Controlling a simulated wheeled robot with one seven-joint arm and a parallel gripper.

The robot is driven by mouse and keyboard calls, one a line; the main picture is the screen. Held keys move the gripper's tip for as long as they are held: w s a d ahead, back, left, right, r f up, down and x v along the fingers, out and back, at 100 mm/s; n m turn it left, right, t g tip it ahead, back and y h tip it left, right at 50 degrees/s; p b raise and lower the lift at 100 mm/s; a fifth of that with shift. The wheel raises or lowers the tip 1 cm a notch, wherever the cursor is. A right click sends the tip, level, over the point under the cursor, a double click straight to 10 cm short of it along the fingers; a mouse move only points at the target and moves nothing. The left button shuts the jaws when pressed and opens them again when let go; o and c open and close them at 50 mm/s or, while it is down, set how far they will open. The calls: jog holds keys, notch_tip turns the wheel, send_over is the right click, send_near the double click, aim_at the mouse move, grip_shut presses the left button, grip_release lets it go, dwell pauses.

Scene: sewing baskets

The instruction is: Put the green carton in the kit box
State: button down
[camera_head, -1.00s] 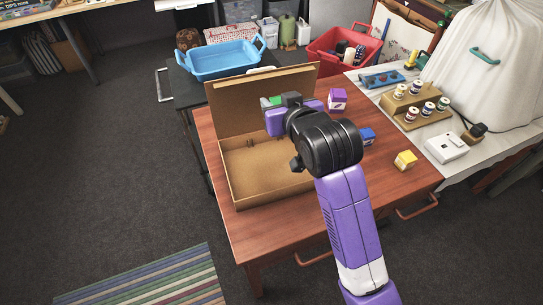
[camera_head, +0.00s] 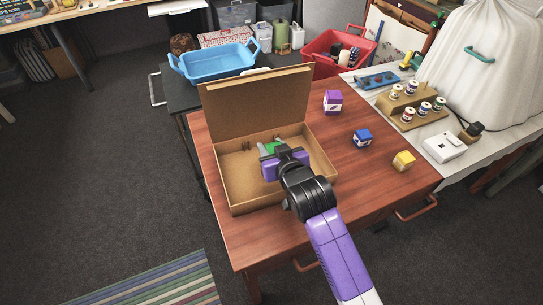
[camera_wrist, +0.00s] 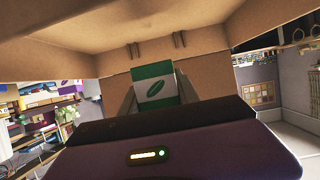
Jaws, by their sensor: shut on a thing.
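The green carton (camera_head: 272,147), green with a white panel and a leaf mark, is held between my gripper's fingers. It also shows in the wrist view (camera_wrist: 154,83), between the two fingers. My gripper (camera_head: 270,150) is shut on it. The kit box (camera_head: 236,182) is an open brown cardboard box with its lid (camera_head: 255,104) raised at the back. In the head view the carton and gripper appear over the right part of the box's interior. My gripper hides part of the carton, and I cannot tell whether the carton touches the box floor.
On the wooden table (camera_head: 370,184), a purple carton (camera_head: 332,101), a blue carton (camera_head: 362,138) and a yellow carton (camera_head: 403,161) stand right of the box. A blue basin (camera_head: 215,62) and a red bin (camera_head: 340,49) are behind. A spool rack (camera_head: 410,107) stands on the right table.

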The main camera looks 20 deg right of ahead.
jog(key=shift+f, duration=1.9)
jog(key=shift+f+b, duration=0.45)
jog(key=shift+f, duration=0.15)
jog(key=c, duration=0.9)
grip_release()
